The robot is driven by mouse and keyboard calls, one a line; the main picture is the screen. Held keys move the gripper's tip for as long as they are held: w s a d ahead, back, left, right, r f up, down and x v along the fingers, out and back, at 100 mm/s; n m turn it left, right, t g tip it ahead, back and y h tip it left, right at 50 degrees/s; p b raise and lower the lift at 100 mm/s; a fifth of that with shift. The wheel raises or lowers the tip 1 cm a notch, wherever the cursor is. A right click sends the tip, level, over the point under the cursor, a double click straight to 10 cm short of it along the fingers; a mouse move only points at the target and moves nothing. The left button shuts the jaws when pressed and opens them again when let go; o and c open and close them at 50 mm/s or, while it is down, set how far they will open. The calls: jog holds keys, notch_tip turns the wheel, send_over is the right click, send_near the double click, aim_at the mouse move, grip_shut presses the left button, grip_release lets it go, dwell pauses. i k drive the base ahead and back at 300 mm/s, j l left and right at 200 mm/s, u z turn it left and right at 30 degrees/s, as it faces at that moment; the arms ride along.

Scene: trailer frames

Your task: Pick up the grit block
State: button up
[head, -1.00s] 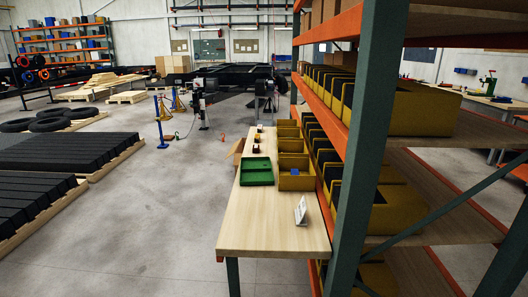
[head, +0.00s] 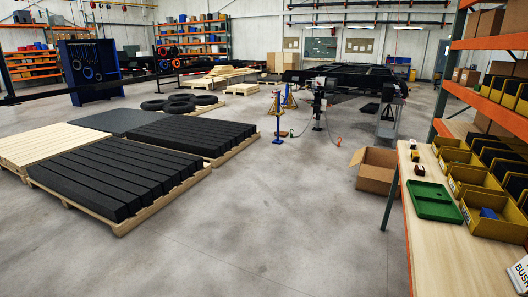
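Several small items stand near the back of the wooden workbench (head: 440,262) at the right. One is a dark reddish block (head: 419,170), and behind it is a small dark and yellow item (head: 415,156). They are too small to tell whether either is the grit block. A blue piece (head: 488,213) lies in a yellow bin (head: 497,228) on the bench; I cannot tell what it is. My gripper is not in view.
A green tray (head: 433,202) lies on the bench beside the yellow bins. An open cardboard box (head: 374,172) stands on the floor left of the bench. A pallet of black beams (head: 110,180) is at the left. The concrete floor (head: 270,235) between is clear.

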aim_at(420, 170)
jog(key=i+j+u, duration=0.2)
jog(key=i+u, duration=0.2)
jog(key=i+j+u, duration=0.15)
jog(key=i+u, duration=0.65)
jog(key=i+j+z, duration=0.1)
jog(key=i+z, duration=0.15)
jog(key=i, duration=0.5)
jog(key=i+z, duration=0.2)
jog(key=z, duration=0.3)
jog(key=i+z, duration=0.25)
jog(key=z, duration=0.2)
jog(key=i+j+z, duration=0.15)
jog(key=z, duration=0.35)
jog(key=i+j+z, duration=0.15)
jog(key=z, duration=0.25)
jog(key=i+j+z, duration=0.25)
jog(key=z, duration=0.15)
jog(key=i+j+z, duration=0.35)
